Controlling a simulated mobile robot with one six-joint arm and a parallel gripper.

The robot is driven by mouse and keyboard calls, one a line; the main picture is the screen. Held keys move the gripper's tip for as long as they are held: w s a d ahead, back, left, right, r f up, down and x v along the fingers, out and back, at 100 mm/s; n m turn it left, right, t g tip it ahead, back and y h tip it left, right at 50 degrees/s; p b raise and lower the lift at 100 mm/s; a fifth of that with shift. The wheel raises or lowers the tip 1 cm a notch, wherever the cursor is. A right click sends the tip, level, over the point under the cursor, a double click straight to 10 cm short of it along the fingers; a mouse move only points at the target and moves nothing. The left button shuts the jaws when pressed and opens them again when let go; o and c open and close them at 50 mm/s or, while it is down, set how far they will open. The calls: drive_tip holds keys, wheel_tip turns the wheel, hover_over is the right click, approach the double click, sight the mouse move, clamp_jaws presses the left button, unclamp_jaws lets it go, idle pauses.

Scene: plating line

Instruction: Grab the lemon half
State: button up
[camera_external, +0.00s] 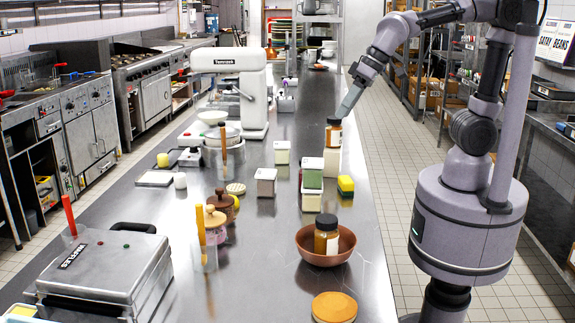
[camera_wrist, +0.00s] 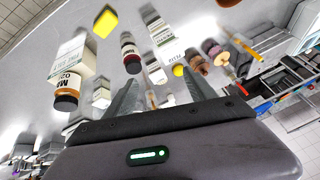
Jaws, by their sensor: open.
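A yellow piece that looks like the same one shows in the wrist view (camera_wrist: 178,70), beyond my fingers. My gripper (camera_external: 347,104) is open and empty, high over the right side of the counter, next to a dark-lidded jar. In the wrist view my two grey fingers (camera_wrist: 160,92) stand apart with nothing held between them. The gripper is well apart from the yellow piece, which lies lower and to the left in the external view.
A jar (camera_external: 333,133) stands on a white box close to my gripper.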

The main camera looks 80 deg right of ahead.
drive_tip(key=w+a+f+n+h, duration=0.1)
drive_tip(key=w+a+f, duration=0.3)
drive_tip(key=w, duration=0.7)
drive_tip(key=w+a+f+n, duration=0.2)
drive_tip(key=w+f, duration=0.3)
drive_tip(key=w, duration=0.6)
drive_tip(key=b+x, duration=0.4)
drive_tip(key=x, duration=0.8)
drive_tip(key=shift+w+d+f, duration=0.1)
drive_tip(key=shift+w+f, duration=0.1)
drive_tip(key=shift+f, duration=0.05)
drive_tip(key=b+x, duration=0.3)
drive_tip(key=x, duration=0.3)
drive_tip(key=shift+s, duration=0.1)
drive_tip(key=shift+r, duration=0.2)
drive_tip(key=c, duration=1.1)
